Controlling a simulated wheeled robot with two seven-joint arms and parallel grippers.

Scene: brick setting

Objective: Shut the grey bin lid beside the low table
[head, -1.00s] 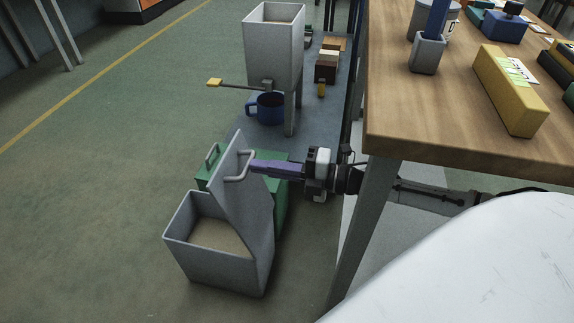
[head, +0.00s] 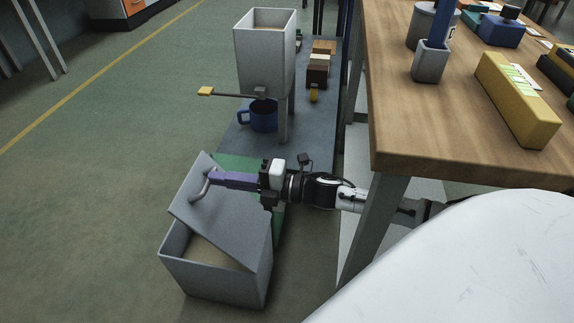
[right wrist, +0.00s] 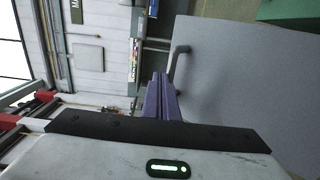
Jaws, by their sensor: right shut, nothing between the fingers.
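The grey bin (head: 215,272) stands on the floor at the lower left of the head view, beside the low table (head: 305,125). Its lid (head: 215,222) is partly open, tilted over the bin, and the tan inside shows below it. A bar handle (head: 205,185) stands out from the lid's upper side. My right gripper (head: 215,180) is shut and empty, its purple fingers at the handle. In the right wrist view the fingertips (right wrist: 160,80) are close beside the handle (right wrist: 177,62); I cannot tell if they touch. My left gripper is not in view.
A green object (head: 238,165) is partly hidden behind the lid. A grey hopper (head: 265,50), a blue mug (head: 262,115) and small blocks are on the low table. The wooden workbench (head: 420,135) is at the right, above my right arm. The floor at left is clear.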

